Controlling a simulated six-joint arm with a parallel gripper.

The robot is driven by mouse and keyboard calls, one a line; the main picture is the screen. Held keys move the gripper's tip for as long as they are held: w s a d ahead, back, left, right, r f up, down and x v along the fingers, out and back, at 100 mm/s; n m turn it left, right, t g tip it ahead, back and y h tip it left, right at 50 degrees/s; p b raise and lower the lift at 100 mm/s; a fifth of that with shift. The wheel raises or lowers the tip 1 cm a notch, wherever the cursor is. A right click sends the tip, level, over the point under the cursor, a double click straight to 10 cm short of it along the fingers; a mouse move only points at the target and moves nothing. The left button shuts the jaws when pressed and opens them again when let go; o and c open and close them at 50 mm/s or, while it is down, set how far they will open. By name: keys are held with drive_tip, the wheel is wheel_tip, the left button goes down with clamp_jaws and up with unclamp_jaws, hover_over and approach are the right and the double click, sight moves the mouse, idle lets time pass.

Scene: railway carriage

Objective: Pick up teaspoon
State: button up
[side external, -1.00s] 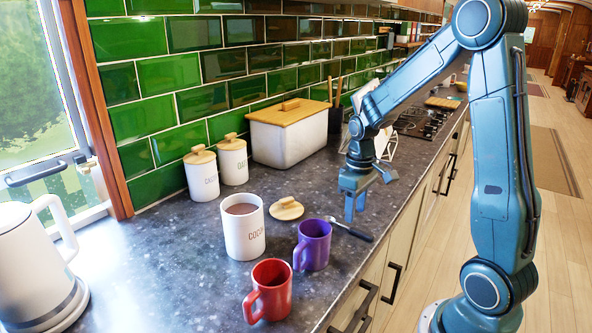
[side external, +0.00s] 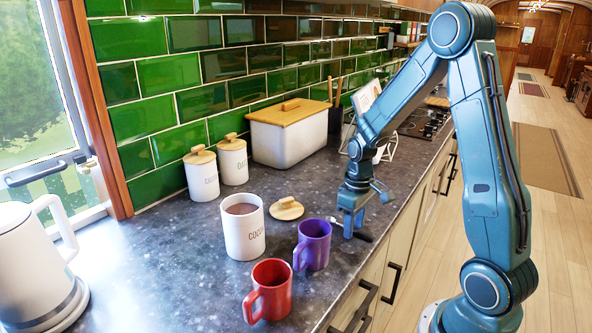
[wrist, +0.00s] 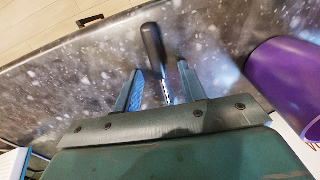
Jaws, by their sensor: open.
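The teaspoon has a dark handle (side external: 364,236) and lies on the counter just right of the purple mug. In the wrist view its black handle (wrist: 153,47) and a bit of its metal neck show between my fingers; the bowl is hidden behind my gripper. My gripper (side external: 351,228) points down at the teaspoon, low over the counter. In the wrist view my gripper (wrist: 157,75) is open, with one finger on each side of the handle. I cannot tell whether the fingers touch the counter.
The purple mug (side external: 313,246) stands close left of my gripper; it also shows in the wrist view (wrist: 285,85). A red mug (side external: 270,291), an open cocoa canister (side external: 244,231) and its wooden lid (side external: 287,208) stand nearby. The counter's front edge is close on the right.

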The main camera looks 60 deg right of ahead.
clamp_jaws()
wheel_tip(320, 180, up, 20)
idle(1.0)
drive_tip(key=shift+w, duration=0.15)
idle(0.4)
